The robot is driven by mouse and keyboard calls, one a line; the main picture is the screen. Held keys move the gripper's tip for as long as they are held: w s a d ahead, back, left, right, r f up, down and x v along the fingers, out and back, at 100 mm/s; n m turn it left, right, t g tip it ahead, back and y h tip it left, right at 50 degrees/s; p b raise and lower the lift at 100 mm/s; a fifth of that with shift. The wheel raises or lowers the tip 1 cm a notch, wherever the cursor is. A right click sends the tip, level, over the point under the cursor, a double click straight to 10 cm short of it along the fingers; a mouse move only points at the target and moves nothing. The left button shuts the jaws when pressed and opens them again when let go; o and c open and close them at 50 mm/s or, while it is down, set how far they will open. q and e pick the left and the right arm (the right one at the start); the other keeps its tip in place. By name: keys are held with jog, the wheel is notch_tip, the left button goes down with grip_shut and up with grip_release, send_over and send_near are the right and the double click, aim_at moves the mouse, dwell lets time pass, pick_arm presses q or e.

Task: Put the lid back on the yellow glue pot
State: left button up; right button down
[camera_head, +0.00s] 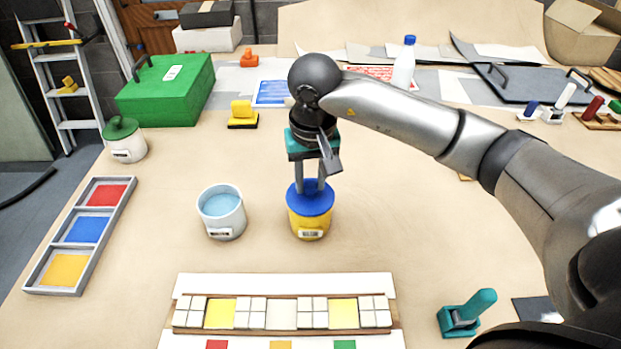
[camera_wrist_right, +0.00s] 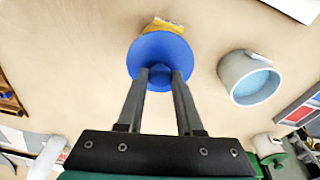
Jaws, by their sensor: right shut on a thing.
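The yellow glue pot (camera_head: 309,227) stands on the bench near the middle of the head view, with a white label on its front. The blue lid (camera_head: 298,202) is over its mouth and looks level. I cannot tell whether it touches the rim all round. My right gripper (camera_head: 312,187) points down from above and is shut on the lid's knob. In the right wrist view the fingers pinch the knob of the lid (camera_wrist_right: 160,50), and the lid hides most of the yellow pot (camera_wrist_right: 166,25). My left gripper is not in view.
An open white pot (camera_head: 222,226) with pale blue contents stands just left. A green-lidded pot (camera_head: 127,149) and a colour tray (camera_head: 51,243) are farther left. The mosaic panel (camera_head: 282,284) lies in front. A teal tool (camera_head: 466,313) stands front right. Bare bench surrounds the yellow pot.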

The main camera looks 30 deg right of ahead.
jog(key=shift+c, duration=2.4)
grip_release()
jog(key=shift+o, duration=0.3)
jog(key=o, duration=0.4)
jog(key=shift+r, duration=0.1)
jog(key=shift+r+p, duration=1.95)
jog(key=shift+r, duration=1.5)
